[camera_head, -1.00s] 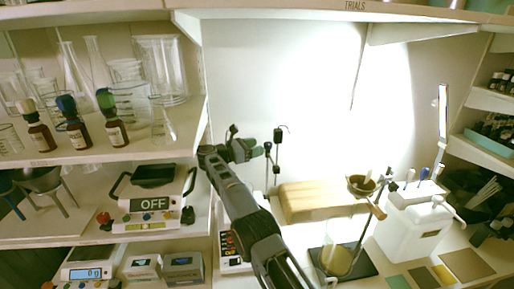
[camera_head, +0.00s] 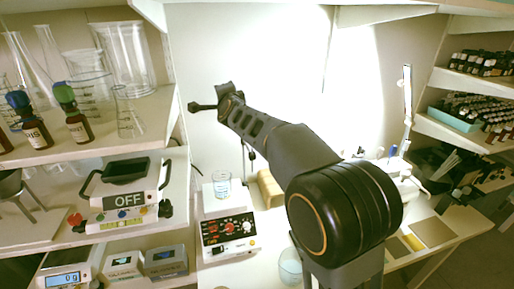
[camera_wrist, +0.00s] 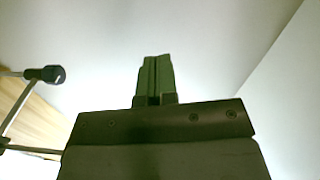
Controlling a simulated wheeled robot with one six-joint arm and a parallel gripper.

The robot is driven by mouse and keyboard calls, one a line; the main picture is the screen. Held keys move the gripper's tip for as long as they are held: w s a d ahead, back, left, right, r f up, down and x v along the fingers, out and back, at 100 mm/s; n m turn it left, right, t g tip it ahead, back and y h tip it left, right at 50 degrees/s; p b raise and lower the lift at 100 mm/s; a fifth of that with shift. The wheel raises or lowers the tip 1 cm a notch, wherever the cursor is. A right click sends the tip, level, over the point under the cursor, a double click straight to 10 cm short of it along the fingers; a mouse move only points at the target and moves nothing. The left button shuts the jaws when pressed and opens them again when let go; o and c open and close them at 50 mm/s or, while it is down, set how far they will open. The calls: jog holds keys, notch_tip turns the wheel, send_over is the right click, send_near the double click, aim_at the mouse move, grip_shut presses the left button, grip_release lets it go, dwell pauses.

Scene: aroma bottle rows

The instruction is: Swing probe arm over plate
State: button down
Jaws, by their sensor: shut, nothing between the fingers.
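The hotplate (camera_head: 229,236), a white unit with knobs and a red display, stands on the bench in the head view. A small glass beaker (camera_head: 221,185) stands on it. A thin dark stand rod (camera_head: 244,158) rises behind the hotplate; my arm covers its upper part. In the wrist view a metal rod with a black knob (camera_wrist: 45,74), seemingly the probe arm's, is at the left, apart from my fingers. My gripper (camera_wrist: 156,58) is shut and empty. In the head view it is above the bench near the back wall, too small and dark to read clearly.
A wooden block (camera_head: 269,188) is behind my arm. Another glass vessel (camera_head: 290,266) is partly hidden by my arm. Bottle racks (camera_head: 485,110) stand at the right.

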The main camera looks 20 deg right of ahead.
jog(key=s+d+f+n+g, duration=0.3)
jog(key=s+f+n+g, duration=0.4)
jog(key=s, duration=0.6)
jog(key=s+d+f+n+g, duration=0.45)
jog(key=s+f+n, duration=0.35)
jog(key=s, duration=0.4)
jog(key=w+d+r+n+g+y, duration=0.1)
jog(key=w+d+y, duration=0.2)
jog(key=w+d, duration=0.5)
jog(key=w+d+r+n+g+y, duration=0.1)
jog(key=w+d+n+y, duration=0.15)
jog(key=w, duration=0.95)
jog(key=w+a+f+p, duration=0.1)
jog(key=w+a+f, duration=0.2)
jog(key=a+f, duration=0.4)
jog(key=shift+w+a+m, duration=0.2)
jog(key=shift+a+m, duration=0.15)
jog(key=shift+a, duration=0.3)
